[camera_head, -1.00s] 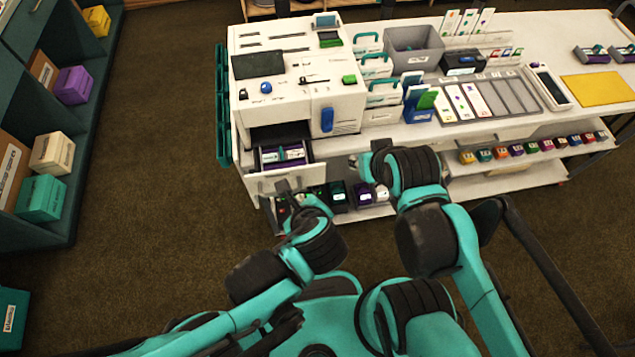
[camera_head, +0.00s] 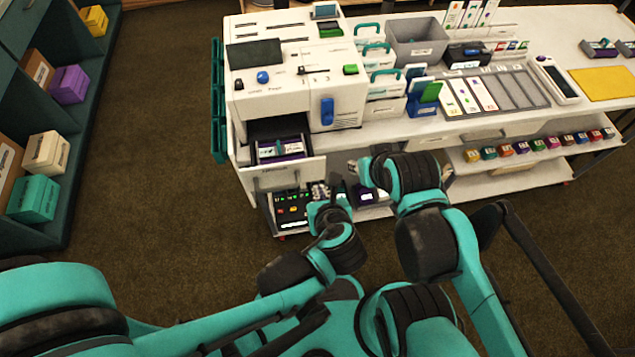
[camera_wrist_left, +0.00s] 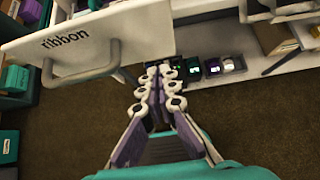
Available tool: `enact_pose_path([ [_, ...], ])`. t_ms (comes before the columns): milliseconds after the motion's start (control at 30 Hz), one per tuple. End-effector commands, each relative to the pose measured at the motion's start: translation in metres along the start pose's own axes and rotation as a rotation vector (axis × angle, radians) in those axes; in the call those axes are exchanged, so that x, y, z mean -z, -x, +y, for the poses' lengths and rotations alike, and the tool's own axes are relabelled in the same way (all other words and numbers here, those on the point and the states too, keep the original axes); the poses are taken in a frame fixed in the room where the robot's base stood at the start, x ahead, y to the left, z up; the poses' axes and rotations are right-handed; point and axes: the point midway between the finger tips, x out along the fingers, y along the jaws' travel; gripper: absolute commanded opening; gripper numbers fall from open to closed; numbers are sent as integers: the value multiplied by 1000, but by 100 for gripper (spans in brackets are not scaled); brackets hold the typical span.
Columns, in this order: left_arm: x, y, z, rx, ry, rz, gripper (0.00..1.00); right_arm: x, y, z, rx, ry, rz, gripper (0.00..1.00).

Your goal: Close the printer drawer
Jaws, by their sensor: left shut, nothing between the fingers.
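The white printer (camera_head: 290,80) stands at the left end of the counter. Its drawer (camera_head: 285,177) is pulled out at the lower front, with a purple-edged cartridge (camera_head: 280,149) inside. In the left wrist view the drawer front (camera_wrist_left: 140,32) reads "ribbon" and carries a grey bar handle (camera_wrist_left: 85,74). My left gripper (camera_head: 322,192) is shut and empty, just right of the drawer front; its fingertips (camera_wrist_left: 160,82) appear beside the handle's right end, apart from it. My right gripper (camera_head: 360,172) hangs before the counter, right of the drawer; its fingers are too small to read.
A lower shelf (camera_head: 510,168) holds several small coloured boxes, and dark boxes (camera_head: 292,212) sit below the drawer. A teal shelf unit (camera_head: 85,130) stands at the far left. The carpet (camera_head: 160,150) between it and the printer is clear.

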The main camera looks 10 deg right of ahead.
Motion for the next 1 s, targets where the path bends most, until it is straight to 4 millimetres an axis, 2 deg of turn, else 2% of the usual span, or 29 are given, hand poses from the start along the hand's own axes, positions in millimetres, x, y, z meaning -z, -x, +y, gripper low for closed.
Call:
enact_pose_path([
  [100, -14, -13, 1, -3, 5, 0, 0, -2, -3, 0, 0, 0, 0, 32],
  [300, -24, -23, 0, 0, 2, 0, 0, -4, -5, 0, 0, 0, 0, 32],
  [767, -27, -26, 0, 0, 2, 0, 0, -4, -6, 0, 0, 0, 0, 32],
  [1000, -46, -48, 1, -4, 6, 0, 0, -6, -9, 0, 0, 0, 0, 32],
])
